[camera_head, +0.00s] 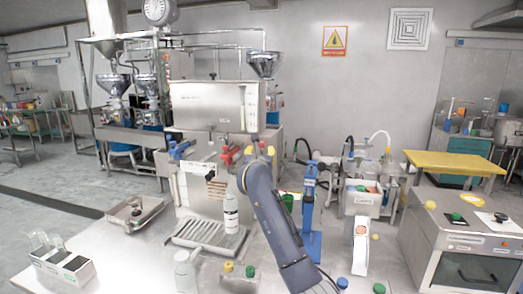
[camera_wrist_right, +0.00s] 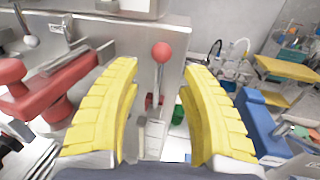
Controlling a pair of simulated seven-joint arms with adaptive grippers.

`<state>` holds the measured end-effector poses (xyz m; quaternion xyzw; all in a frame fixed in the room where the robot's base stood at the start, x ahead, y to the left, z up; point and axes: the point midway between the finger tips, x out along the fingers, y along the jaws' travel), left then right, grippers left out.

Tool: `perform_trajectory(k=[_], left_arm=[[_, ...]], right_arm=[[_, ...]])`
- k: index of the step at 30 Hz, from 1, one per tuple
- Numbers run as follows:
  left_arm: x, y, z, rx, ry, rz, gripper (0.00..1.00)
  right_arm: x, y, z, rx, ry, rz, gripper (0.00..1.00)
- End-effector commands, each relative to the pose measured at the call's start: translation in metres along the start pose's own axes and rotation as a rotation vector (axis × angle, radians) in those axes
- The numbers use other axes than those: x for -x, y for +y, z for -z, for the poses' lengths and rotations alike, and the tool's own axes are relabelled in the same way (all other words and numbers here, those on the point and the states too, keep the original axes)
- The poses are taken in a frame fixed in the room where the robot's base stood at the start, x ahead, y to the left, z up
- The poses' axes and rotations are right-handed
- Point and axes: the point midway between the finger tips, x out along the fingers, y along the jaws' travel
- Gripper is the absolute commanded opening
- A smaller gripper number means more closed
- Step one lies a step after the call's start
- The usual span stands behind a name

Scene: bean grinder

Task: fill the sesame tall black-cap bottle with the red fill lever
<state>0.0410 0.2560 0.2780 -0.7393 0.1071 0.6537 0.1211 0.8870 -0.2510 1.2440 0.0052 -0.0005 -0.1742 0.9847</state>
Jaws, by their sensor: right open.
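A pale bottle with a dark label (camera_head: 231,213) stands upright at the drip tray, below the steel filling machine (camera_head: 210,105); I cannot read the label or make out its cap. A red valve handle (camera_head: 228,156) is on the machine's front. In the right wrist view, a red valve handle (camera_wrist_right: 62,98) lies left of my fingers, and a lever with a red ball knob (camera_wrist_right: 161,53) stands between and beyond the fingertips. My right gripper (camera_wrist_right: 158,75) is open with yellow fingers apart, apparently touching nothing. In the head view, my arm partly hides it. My left gripper is not in view.
A drip tray (camera_head: 206,236) sits before the machine. A blue valve handle (camera_head: 181,149) is left of the red one. Another pale bottle (camera_head: 185,272) stands in front. A blue stand (camera_head: 308,205) and a white-and-orange device (camera_head: 361,245) are close right of my arm.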

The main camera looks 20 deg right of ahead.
Motion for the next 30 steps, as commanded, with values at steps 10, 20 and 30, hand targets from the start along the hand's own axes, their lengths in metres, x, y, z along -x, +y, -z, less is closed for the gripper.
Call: perform_trajectory(k=[10, 20, 30], left_arm=[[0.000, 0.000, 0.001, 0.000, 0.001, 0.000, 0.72], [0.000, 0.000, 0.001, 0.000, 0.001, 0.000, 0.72], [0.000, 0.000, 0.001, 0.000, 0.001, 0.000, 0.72]], right_arm=[[-0.037, -0.001, 0.000, 0.002, 0.000, 0.001, 0.43], [-0.047, -0.001, -0.001, 0.001, -0.001, 0.000, 0.43], [-0.047, -0.001, 0.000, 0.001, -0.001, 0.000, 0.39]])
